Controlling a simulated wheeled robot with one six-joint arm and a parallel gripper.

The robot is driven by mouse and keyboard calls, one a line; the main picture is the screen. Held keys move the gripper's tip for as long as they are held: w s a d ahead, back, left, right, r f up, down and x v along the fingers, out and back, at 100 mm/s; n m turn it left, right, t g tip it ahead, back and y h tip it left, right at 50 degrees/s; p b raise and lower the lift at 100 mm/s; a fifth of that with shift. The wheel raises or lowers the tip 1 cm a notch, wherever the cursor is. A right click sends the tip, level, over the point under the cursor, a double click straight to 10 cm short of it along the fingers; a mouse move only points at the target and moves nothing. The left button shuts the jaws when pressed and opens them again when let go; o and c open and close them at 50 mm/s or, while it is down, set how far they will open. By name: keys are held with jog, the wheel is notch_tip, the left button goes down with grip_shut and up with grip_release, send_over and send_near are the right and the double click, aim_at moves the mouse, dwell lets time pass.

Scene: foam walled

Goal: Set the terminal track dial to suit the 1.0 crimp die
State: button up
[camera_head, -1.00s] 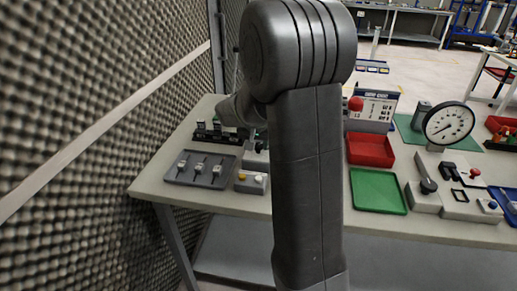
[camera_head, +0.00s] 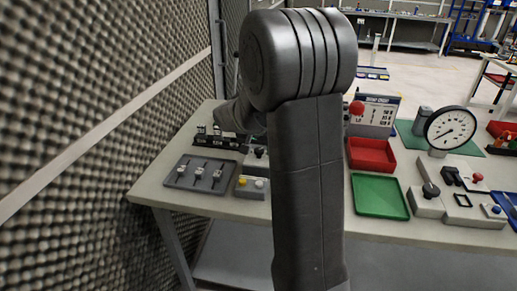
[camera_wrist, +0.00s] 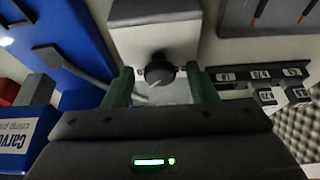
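In the wrist view a dark round dial (camera_wrist: 160,70) with a pale pointer line sits on the front of a light grey box (camera_wrist: 155,38). My gripper (camera_wrist: 160,86) is open, with one green finger on each side of the dial; I cannot tell whether either finger touches it. Black holders with small numbered tags (camera_wrist: 262,74) stand to the right; the tags are too blurred to read surely. In the head view my arm hides the dial and my gripper. A black rack with small upright pieces (camera_head: 220,139) shows at the left of the bench.
The bench also holds a grey slider panel (camera_head: 198,174), a red tray (camera_head: 371,155), a green tray (camera_head: 380,197) and a round gauge (camera_head: 450,128). A foam wall (camera_head: 90,150) stands left.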

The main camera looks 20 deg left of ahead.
jog(key=v, duration=1.4)
jog(key=shift+s+f, duration=0.1)
jog(key=shift+f, duration=0.05)
jog(key=x, duration=1.3)
jog(key=shift+w+f, duration=0.3)
jog(key=shift+r, duration=0.1)
